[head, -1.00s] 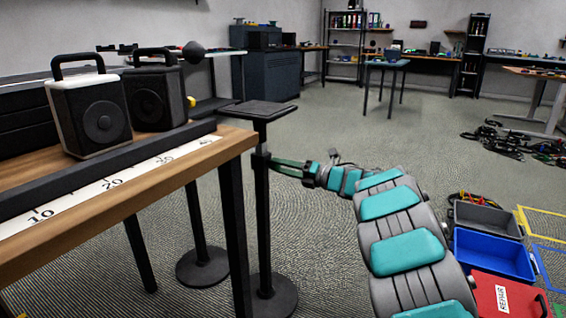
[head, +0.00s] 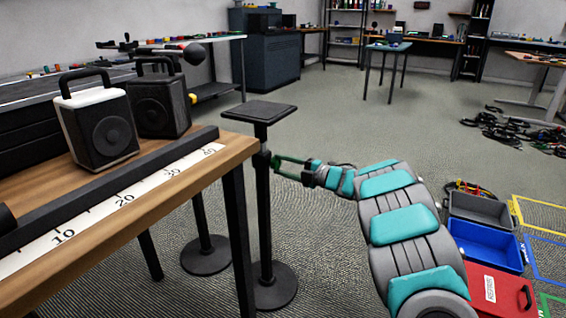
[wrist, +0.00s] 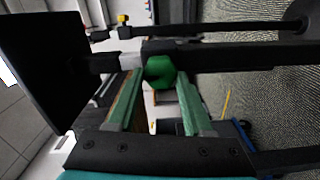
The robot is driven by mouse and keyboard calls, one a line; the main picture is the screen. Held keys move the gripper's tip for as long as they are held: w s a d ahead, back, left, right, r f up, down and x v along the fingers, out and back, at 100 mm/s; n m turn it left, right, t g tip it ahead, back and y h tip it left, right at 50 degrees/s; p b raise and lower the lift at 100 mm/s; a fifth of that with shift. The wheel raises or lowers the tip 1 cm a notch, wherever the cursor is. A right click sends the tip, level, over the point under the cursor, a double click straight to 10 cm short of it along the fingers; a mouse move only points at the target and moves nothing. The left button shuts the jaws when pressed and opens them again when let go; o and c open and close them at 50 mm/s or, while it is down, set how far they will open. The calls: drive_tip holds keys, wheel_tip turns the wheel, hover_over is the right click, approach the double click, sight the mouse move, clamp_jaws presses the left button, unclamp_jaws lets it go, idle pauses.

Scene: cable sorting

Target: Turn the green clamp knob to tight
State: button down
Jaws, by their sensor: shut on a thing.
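The green clamp knob (wrist: 160,72) sits on the collar of a black stand's pole, between my fingertips in the wrist view. My gripper (head: 276,166) has green fingers and is shut on the knob, reaching the pole from the right in the head view. It also shows in the wrist view (wrist: 159,80), one finger on each side of the knob. The stand (head: 259,112) has a flat square top plate and a round base. In the head view the knob is too small and covered to make out. I cannot tell how tight it is.
A wooden bench (head: 215,168) with a ruler strip and two speakers (head: 100,130) is close on the left. A second pole stands behind the clamped one. A blue bin (head: 485,246), a grey bin and a red case (head: 497,290) lie right of my arm.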

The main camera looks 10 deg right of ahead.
drive_tip(key=shift+d+r, duration=0.1)
idle(0.4)
drive_tip(key=shift+c, duration=1.5)
unclamp_jaws()
drive_tip(key=v, duration=0.7)
drive_tip(key=shift+s+d, duration=0.25)
